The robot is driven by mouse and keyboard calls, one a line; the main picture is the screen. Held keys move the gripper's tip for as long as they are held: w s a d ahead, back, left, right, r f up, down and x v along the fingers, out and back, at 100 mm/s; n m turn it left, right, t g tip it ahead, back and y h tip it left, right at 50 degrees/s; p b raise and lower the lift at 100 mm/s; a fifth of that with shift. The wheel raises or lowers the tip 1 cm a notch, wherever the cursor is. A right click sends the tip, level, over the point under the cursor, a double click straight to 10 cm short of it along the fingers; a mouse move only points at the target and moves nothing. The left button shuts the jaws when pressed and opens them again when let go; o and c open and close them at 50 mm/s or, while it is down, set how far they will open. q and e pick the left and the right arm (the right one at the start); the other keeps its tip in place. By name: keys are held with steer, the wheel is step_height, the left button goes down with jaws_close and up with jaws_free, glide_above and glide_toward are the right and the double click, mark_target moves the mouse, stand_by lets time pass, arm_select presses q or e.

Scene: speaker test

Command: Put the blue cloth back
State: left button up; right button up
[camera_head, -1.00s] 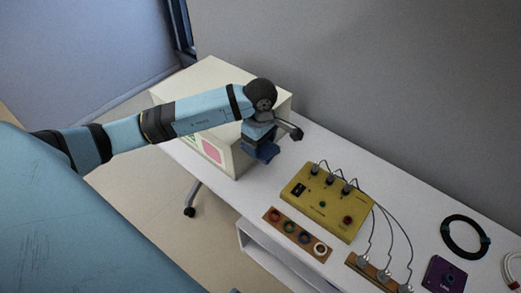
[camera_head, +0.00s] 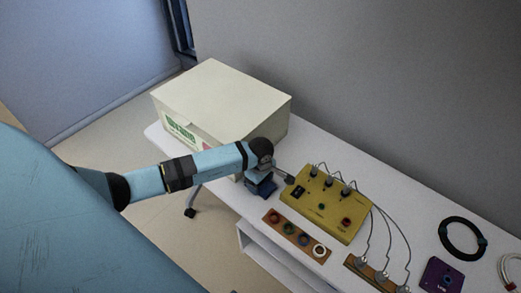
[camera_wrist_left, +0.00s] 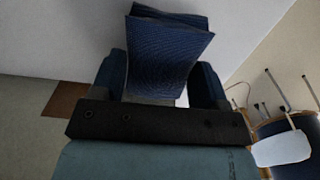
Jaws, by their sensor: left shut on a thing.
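The blue cloth (camera_wrist_left: 165,50) is a folded, dark blue textured pad in the left wrist view. My left gripper (camera_wrist_left: 160,82) is shut on it, with one finger on each side. In the head view my left gripper (camera_head: 259,178) is low over the white table, just left of the yellow panel. The cloth (camera_head: 266,189) shows there as a small dark blue patch below the wrist. I cannot tell whether the cloth touches the table. My right gripper is not in view.
A cream box (camera_head: 225,95) stands behind my left gripper on the table (camera_head: 165,140). The yellow panel (camera_head: 325,205) with knobs and cables is close on the right. A brown strip with several coloured rings (camera_head: 297,236) lies in front. A black ring (camera_head: 462,238) and purple box (camera_head: 441,275) lie farther right.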

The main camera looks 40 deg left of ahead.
arm_select(q)
steer(key=shift+f, duration=0.5)
steer(key=shift+f, duration=0.15)
steer(key=o, duration=0.9)
